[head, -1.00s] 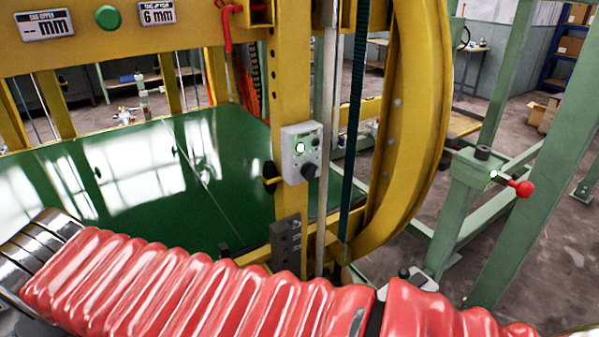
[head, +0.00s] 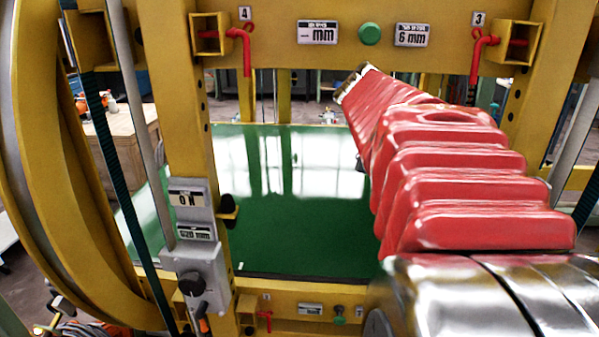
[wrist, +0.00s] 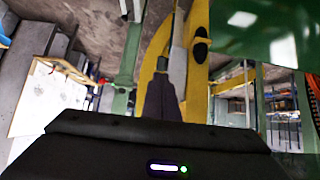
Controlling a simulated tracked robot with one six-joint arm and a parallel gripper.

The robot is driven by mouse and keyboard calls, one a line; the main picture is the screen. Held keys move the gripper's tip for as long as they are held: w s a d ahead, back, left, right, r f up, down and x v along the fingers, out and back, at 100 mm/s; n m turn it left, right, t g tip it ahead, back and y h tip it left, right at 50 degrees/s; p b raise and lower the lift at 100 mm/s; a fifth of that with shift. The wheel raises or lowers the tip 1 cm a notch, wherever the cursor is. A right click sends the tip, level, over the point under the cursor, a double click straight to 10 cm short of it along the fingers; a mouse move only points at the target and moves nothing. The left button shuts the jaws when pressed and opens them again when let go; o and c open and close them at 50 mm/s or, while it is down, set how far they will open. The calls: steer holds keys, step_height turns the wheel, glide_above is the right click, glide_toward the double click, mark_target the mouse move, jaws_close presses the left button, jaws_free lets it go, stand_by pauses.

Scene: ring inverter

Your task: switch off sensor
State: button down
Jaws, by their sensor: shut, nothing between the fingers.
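A grey sensor box (head: 195,232) is fixed to the yellow left post in the head view. Its upper label reads "ON" and a lower label reads "620 mm". A grey unit with a black knob (head: 192,284) sits just below it. My gripper (wrist: 163,70) shows in the wrist view as dark fingers, shut and empty, pointing away from the camera. It is apart from the sensor box. In the head view my red-sleeved arm reaches up and away at the right of centre, and the gripper itself is not clearly visible.
A yellow frame carries red handles marked 4 (head: 240,45) and 3 (head: 482,50), a green button (head: 370,33) and display plates. A glossy green panel (head: 290,220) lies behind. A curved yellow guard (head: 55,170) stands at the left.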

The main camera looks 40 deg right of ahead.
steer(key=shift+s+d+r, duration=0.1)
steer(key=shift+s, duration=0.05)
steer(key=x, duration=1.4)
stand_by(0.5)
